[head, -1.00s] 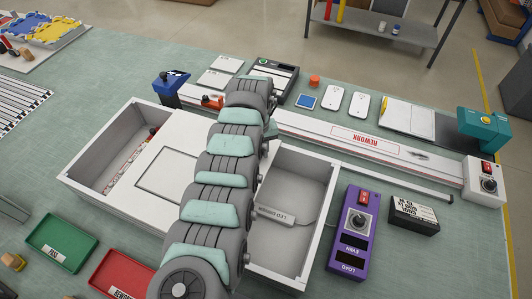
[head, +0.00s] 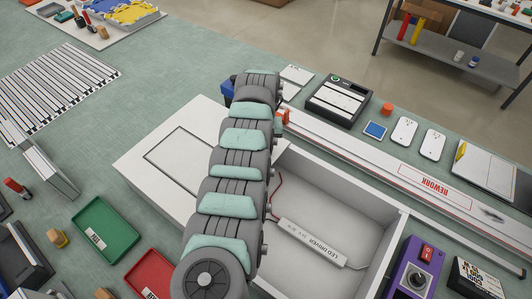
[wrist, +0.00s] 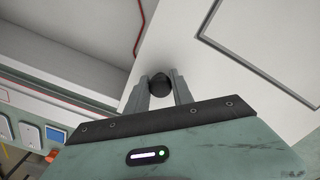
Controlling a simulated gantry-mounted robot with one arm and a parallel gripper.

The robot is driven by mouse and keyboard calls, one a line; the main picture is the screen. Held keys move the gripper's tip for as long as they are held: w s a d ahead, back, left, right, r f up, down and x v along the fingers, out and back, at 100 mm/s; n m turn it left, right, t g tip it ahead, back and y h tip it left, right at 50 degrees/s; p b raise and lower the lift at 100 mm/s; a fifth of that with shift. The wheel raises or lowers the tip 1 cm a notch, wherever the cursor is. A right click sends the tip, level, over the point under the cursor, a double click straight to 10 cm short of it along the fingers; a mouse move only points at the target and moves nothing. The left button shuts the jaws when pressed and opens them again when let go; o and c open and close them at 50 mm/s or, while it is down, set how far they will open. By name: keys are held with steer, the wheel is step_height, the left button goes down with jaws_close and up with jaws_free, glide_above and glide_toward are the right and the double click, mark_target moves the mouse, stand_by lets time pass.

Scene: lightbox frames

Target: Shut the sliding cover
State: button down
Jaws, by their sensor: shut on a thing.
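The sliding cover (head: 165,160) is a white panel with a thin dark rectangle outline, over the left part of a white box (head: 400,262). The box's right compartment stands open, with an LED driver (head: 308,243) and red wire inside. No opening shows left of the cover. In the wrist view my gripper (wrist: 159,82) is shut on a dark round knob (wrist: 160,86) near the edge of the cover (wrist: 215,80). In the head view my arm hides the gripper and knob.
A long white rail marked REWORK (head: 420,185) runs behind the box. A purple control unit (head: 408,268) stands at its right front. Green (head: 108,228) and red (head: 150,275) trays lie in front left.

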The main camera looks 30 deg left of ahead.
steer(key=shift+a, duration=0.35)
steer(key=c, duration=1.1)
jaws_free()
steer(key=shift+a, duration=0.15)
step_height(320, 180, up, 11)
steer(key=shift+b, duration=0.3)
